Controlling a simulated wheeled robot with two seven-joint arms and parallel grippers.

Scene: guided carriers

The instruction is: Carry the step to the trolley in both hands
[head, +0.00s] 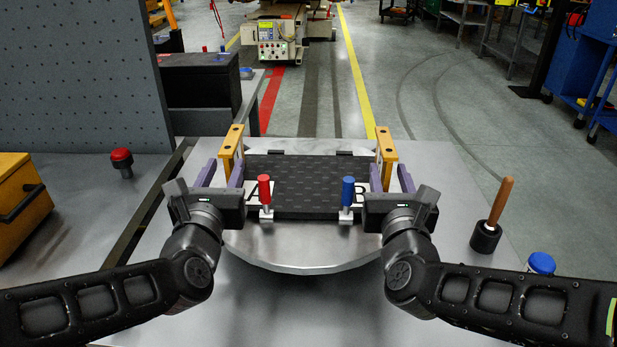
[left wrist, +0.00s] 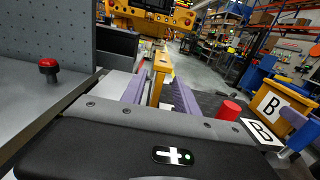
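The step (head: 300,180), a dark flat slab with a ribbed top, lies on a round metal plate (head: 300,262). Upright yellow handles stand at its left (head: 232,142) and right (head: 386,146) ends. My left gripper (head: 221,172) has its purple fingers apart on either side of the left handle. The left wrist view shows the handle (left wrist: 158,72) between the fingers with visible gaps. My right gripper (head: 391,177) has its fingers apart around the right handle. I cannot surely identify the trolley; a beige wheeled machine with a control panel (head: 274,42) stands far ahead.
A red peg (head: 265,190) and a blue peg (head: 348,192) stand at the step's near edge, beside A and B labels. A red button (head: 122,161) and yellow box (head: 20,200) are left. A wooden-handled tool (head: 500,200) stands right.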

